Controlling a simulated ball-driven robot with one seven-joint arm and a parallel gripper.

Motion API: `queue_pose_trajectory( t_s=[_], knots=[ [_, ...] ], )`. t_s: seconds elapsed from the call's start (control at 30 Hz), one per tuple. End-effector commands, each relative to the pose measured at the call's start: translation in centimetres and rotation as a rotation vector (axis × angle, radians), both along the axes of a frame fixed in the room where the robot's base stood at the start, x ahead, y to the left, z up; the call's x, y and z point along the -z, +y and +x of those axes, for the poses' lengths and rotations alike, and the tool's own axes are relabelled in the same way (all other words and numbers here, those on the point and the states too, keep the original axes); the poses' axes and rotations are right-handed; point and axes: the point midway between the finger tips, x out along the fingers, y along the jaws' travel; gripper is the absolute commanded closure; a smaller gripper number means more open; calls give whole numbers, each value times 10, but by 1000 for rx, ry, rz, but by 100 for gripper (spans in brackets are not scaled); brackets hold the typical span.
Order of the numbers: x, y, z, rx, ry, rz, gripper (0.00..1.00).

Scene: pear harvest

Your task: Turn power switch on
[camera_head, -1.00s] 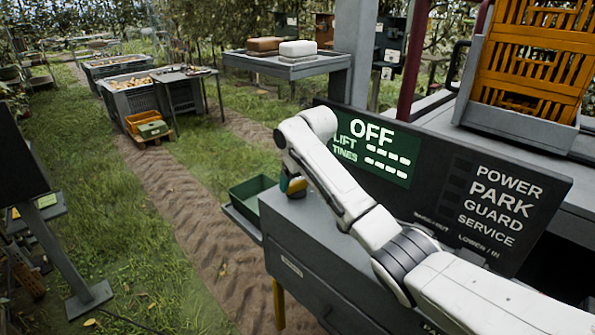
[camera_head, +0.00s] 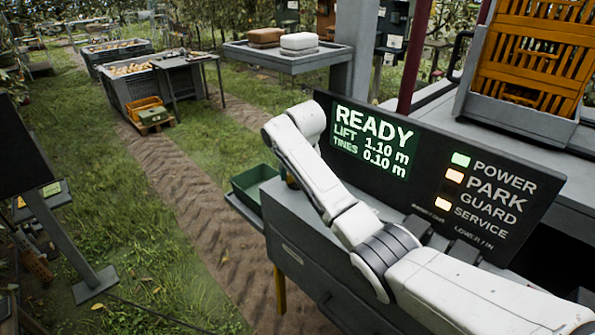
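The control panel (camera_head: 430,215) stands upright on the grey console (camera_head: 290,215). Its green display (camera_head: 372,140) reads READY, LIFT 1.10 m, TINES 0.10 m. The POWER light (camera_head: 460,160) glows green. The power switch itself cannot be made out; my white arm crosses in front of the panel and console. My gripper is hidden behind my arm's far end, so its fingers do not show.
A dark green bin (camera_head: 252,183) sits at the console's left end. An orange crate (camera_head: 530,55) stands on the grey machine behind the panel. Grey bins of pears (camera_head: 130,85) stand at the back left.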

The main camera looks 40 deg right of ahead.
Motion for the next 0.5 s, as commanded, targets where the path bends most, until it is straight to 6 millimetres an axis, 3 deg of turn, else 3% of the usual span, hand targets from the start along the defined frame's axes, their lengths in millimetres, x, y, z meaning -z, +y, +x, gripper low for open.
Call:
queue_pose_trajectory(
  t_s=[0.1,0.13,0.37,0.5],
  knots=[
    [-1,0,1,2,-3,-1,54],
    [-1,0,1,2,-3,-1,23],
    [-1,0,0,1,-2,-1,1],
    [0,0,0,0,-1,0,0]
  ],
)
